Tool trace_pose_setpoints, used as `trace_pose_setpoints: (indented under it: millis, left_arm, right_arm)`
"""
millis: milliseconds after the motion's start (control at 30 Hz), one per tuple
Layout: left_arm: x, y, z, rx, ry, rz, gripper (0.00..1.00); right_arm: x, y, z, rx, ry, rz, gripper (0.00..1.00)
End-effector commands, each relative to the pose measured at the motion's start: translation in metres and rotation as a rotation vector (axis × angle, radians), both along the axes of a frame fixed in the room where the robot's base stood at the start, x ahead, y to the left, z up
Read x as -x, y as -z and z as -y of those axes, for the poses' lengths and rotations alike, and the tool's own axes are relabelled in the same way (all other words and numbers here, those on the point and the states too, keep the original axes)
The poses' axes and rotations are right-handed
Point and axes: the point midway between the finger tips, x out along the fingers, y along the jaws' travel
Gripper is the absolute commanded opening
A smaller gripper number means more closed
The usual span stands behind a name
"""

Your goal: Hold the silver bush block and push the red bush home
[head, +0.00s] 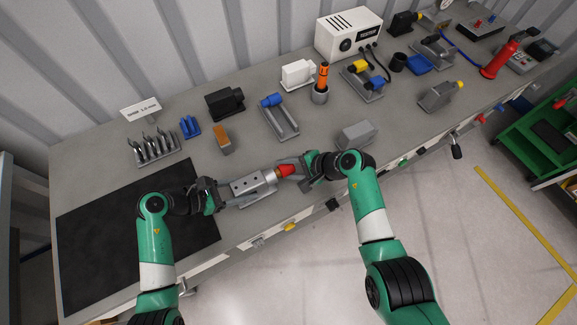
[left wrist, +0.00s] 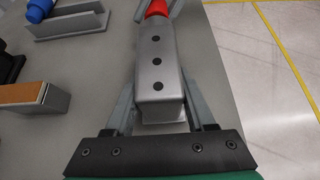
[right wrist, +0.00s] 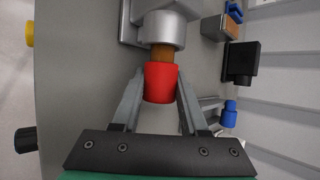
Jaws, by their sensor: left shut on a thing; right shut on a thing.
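The silver bush block (head: 252,186) lies near the front edge of the bench. It shows as a long block with three dark holes in the left wrist view (left wrist: 158,65). My left gripper (head: 217,194) is shut on its near end, with a finger on each side (left wrist: 157,105). The red bush (head: 285,170) is at the block's right end. My right gripper (head: 298,167) is shut on the red bush (right wrist: 160,84). In the right wrist view a short brown section (right wrist: 162,52) shows between the red bush and the block's round silver collar (right wrist: 161,28).
A blue-ended bracket (head: 281,122), an orange-topped block (head: 222,138) and a tool rack (head: 157,149) stand behind. A black mat (head: 130,235) covers the left end. The bench's front edge is close.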

Motion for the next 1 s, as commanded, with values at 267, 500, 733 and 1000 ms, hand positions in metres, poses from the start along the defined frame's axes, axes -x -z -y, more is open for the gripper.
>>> trace_pose_setpoints:
  millis: [267,500,733,1000]
  left_arm:
    - [0.0,0.001,0.0,0.0,-0.001,-0.001,0.0]
    - [0.0,0.001,0.0,0.0,-0.001,-0.001,0.0]
    - [0.0,0.001,0.0,0.0,-0.001,-0.001,0.0]
    - [0.0,0.001,0.0,0.0,-0.001,-0.001,0.0]
  right_arm:
    - [0.0,-0.001,0.0,-0.001,0.0,0.001,0.0]
    - [0.0,0.0,-0.001,0.0,0.0,0.001,0.0]
    - [0.003,-0.001,-0.006,0.0,-0.001,0.002,0.0]
    - [0.006,0.0,-0.013,-0.001,-0.003,-0.001,0.0]
